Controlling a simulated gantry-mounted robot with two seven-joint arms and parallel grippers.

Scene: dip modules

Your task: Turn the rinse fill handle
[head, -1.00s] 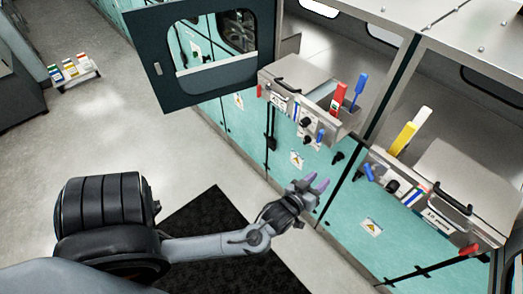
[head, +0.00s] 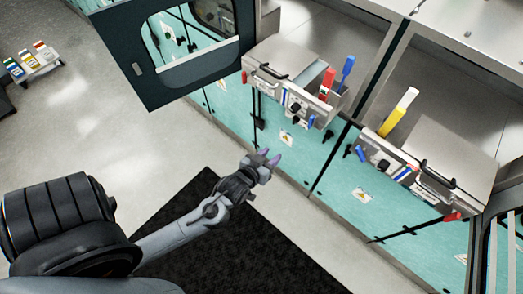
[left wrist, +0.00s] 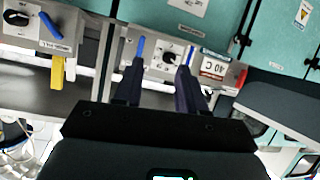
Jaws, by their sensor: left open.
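My left gripper (head: 270,160) is open and empty, with purple fingertips, out in front of the teal cabinets and apart from them. In the left wrist view its two dark fingers (left wrist: 162,72) point at the panel with the "40 C" label (left wrist: 213,66). The left module (head: 285,60) has a dark knob, a small blue handle (head: 310,122) and upright red (head: 327,84) and blue (head: 347,66) levers. The right module has a small blue handle (head: 361,152) and a yellow lever (head: 392,120). I cannot read which handle is rinse fill. My right gripper is not in view.
A dark-framed window panel (head: 172,52) stands out at the upper left. A black mat (head: 240,240) lies on the floor under my arm. A small stand with coloured items (head: 33,60) is at the far left. The floor between is clear.

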